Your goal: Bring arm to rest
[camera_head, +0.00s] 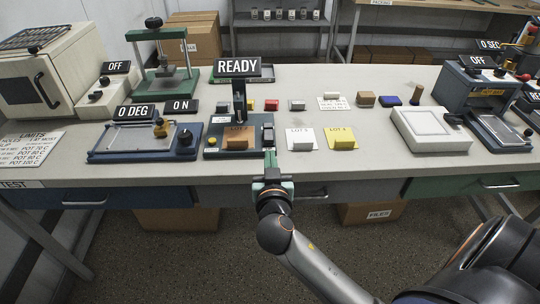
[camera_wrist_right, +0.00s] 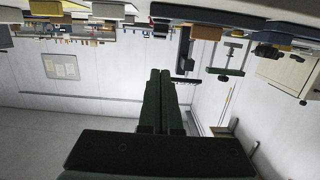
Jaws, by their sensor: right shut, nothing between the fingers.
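My right arm comes in from the lower right in the head view. Its gripper (camera_head: 270,160) is at the front edge of the bench (camera_head: 255,175), just in front of the device under the READY sign. The green fingers point away from me and are shut with nothing between them. In the right wrist view the closed fingers (camera_wrist_right: 160,90) lie side by side, and that picture appears upside down. My left gripper does not show in either view.
The device with the READY sign (camera_head: 237,67) holds an orange-brown block (camera_head: 236,143). White (camera_head: 300,139) and yellow (camera_head: 341,138) cards lie to its right. A heater plate (camera_head: 130,150) stands left, a white tray (camera_head: 432,134) right. Drawer handles (camera_head: 85,202) line the bench front.

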